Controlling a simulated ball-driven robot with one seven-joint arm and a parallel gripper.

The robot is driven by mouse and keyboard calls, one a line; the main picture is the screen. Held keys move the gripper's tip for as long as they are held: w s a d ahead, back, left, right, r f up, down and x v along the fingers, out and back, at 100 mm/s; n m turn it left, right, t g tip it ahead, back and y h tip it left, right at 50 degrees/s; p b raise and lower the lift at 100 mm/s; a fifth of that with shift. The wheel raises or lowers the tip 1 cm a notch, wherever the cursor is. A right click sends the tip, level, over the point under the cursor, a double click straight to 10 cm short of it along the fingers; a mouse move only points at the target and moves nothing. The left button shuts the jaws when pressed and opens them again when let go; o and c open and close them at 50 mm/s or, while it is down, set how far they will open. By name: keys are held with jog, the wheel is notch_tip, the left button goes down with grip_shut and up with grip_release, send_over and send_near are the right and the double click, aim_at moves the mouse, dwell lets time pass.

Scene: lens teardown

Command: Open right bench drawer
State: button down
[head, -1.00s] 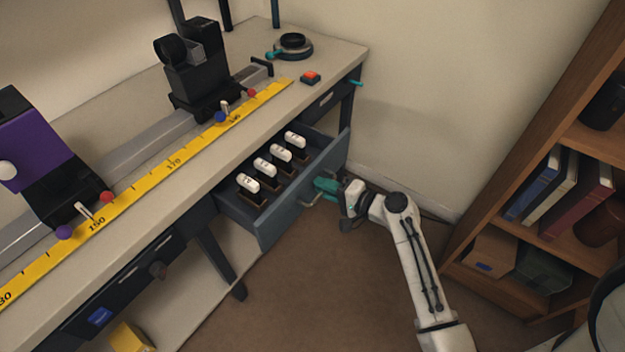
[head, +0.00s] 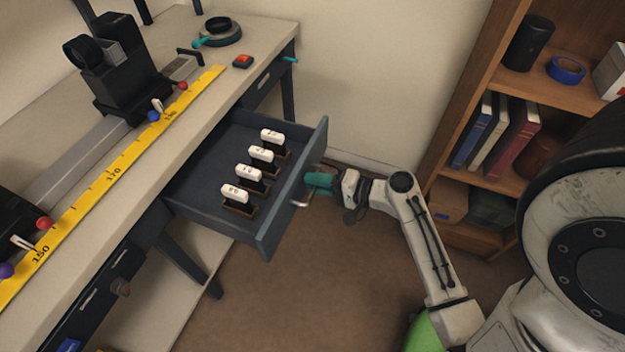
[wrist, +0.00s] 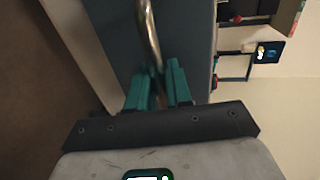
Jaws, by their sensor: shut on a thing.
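The right bench drawer (head: 262,232) is dark blue-grey and stands well out from under the bench top in the head view. Several white-topped pieces (head: 249,178) stand in a row in dark holders inside it. My gripper (head: 309,184), with teal fingers, is at the drawer front and shut on the metal bar handle (head: 298,199). In the wrist view the handle (wrist: 149,35) runs down between my teal fingertips (wrist: 158,80), against the drawer's front face (wrist: 110,30). The fingers hide part of the handle.
The bench (head: 200,115) carries a rail with a yellow scale (head: 125,165), a black carriage (head: 122,80) and a red button (head: 243,61). A wooden bookshelf (head: 455,110) stands at the right. Brown floor (head: 290,290) is clear in front of the drawer.

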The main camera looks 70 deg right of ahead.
jog(key=c, duration=1.2)
grip_release()
jog(key=v, duration=1)
jog(key=shift+s, duration=0.4)
